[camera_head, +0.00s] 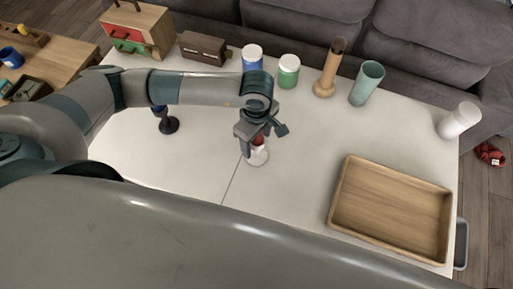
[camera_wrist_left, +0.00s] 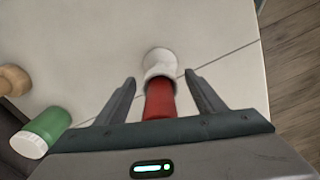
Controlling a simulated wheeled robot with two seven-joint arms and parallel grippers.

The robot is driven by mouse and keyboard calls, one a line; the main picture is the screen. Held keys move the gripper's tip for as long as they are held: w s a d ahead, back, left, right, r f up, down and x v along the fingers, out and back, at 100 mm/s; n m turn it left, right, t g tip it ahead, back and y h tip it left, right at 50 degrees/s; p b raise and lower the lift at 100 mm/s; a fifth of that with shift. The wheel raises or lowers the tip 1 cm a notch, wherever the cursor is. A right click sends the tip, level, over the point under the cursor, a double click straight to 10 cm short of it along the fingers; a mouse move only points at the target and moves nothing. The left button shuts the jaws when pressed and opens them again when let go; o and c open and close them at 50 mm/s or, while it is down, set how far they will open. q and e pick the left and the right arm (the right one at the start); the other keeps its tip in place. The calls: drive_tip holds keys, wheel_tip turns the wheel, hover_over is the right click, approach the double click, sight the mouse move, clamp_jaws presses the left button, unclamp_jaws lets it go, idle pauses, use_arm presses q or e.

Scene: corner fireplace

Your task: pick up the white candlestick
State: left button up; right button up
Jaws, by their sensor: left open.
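The white candlestick (camera_head: 258,158) stands upright on the white table, with a red candle (camera_head: 259,141) in it. In the left wrist view the white candlestick (camera_wrist_left: 160,62) lies ahead of the fingertips, and the red candle (camera_wrist_left: 158,100) lies between the two fingers. My left gripper (camera_head: 260,138) is over the candlestick and open, with a gap on each side of the candle in the left wrist view (camera_wrist_left: 159,79). It partly hides the candle in the head view. My right gripper is not in view.
A wooden tray (camera_head: 343,213) is at the right. A dark candlestick (camera_head: 167,124) stands to the left. Along the back are a brown box (camera_head: 203,48), white-lidded blue (camera_head: 252,58) and green (camera_head: 288,70) jars, a wooden holder (camera_head: 328,75), a green cup (camera_head: 366,84) and a white cylinder (camera_head: 459,121).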

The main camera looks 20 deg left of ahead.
use_arm(q)
drive_tip(key=c, duration=1.6)
drive_tip(key=shift+r+b, duration=0.35)
drive_tip(key=shift+r, duration=0.15)
drive_tip(key=shift+r+b, duration=0.85)
drive_tip(key=shift+r, duration=0.7)
drive_tip(key=s+d+r+b, duration=0.1)
drive_tip(key=s+d+r, duration=0.1)
drive_tip(key=s, duration=0.3)
drive_tip(key=s+d+r+b, duration=0.2)
drive_tip(key=s+d+r, duration=0.1)
drive_tip(key=s+r, duration=0.2)
drive_tip(key=shift+s, duration=0.25)
